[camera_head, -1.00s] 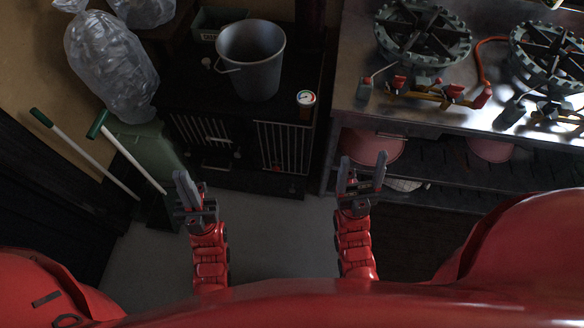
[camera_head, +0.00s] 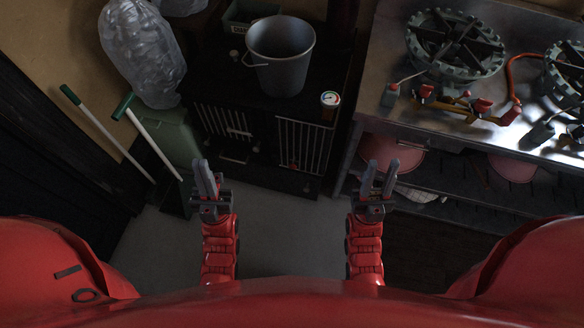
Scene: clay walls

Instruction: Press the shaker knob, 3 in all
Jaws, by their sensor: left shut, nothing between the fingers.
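My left gripper (camera_head: 210,174) points up the picture over the grey floor, shut and empty. My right gripper (camera_head: 380,172) is to the right, with a gap between its fingers and nothing in it. A small red knob-like part (camera_head: 293,166) shows low on the front of the dark cabinet (camera_head: 262,182), between and beyond the grippers. I cannot tell whether it is the shaker knob. Neither gripper touches it.
A grey bucket (camera_head: 282,75) and a round gauge (camera_head: 330,99) are on the cabinet. A metal counter (camera_head: 385,65) with burners (camera_head: 455,45) stands to the right. Green-handled tools (camera_head: 150,137) lean at the left. The floor (camera_head: 290,235) between my grippers is clear.

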